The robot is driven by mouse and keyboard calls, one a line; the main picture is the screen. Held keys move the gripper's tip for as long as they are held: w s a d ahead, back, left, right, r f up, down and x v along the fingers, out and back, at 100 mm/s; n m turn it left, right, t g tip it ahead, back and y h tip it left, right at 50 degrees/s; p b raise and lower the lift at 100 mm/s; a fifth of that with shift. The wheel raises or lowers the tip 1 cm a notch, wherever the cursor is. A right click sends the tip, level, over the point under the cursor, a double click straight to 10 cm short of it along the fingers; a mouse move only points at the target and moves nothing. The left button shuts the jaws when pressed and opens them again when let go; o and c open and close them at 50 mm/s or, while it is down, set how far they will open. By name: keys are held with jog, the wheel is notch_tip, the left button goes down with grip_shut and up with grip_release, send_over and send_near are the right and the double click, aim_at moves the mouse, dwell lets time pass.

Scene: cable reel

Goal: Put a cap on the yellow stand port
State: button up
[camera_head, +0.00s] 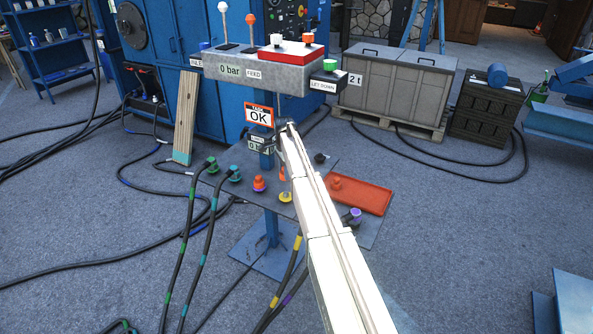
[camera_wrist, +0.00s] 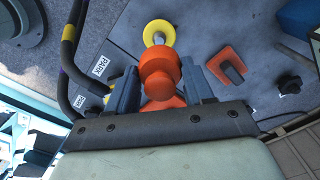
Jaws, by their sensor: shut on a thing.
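My gripper (camera_wrist: 163,84) is shut on an orange cap (camera_wrist: 158,66), a rounded stacked shape between its two blue-grey fingers. In the wrist view the yellow stand port (camera_wrist: 158,33) shows as a yellow ring with a pale centre, just beyond the cap. In the head view the yellow port (camera_head: 286,197) is on the grey stand plate, and the held orange cap (camera_head: 282,174) shows above it, partly hidden by my arm. The cap appears apart from the port; the exact gap cannot be told.
Green (camera_head: 212,165), teal (camera_head: 234,174), orange (camera_head: 259,183) and purple (camera_head: 355,215) fittings stand nearby. A grey control box (camera_head: 255,72) overhangs behind. Cables hang at the plate's front.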

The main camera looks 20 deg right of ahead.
aim_at(286, 192)
jog(key=shift+f, duration=4.45)
jog(key=shift+f, duration=0.3)
jog(key=o, duration=1.2)
jog(key=shift+o, duration=0.2)
jog(key=shift+r, duration=0.1)
notch_tip(286, 192, up, 14)
jog(key=shift+f, duration=0.15)
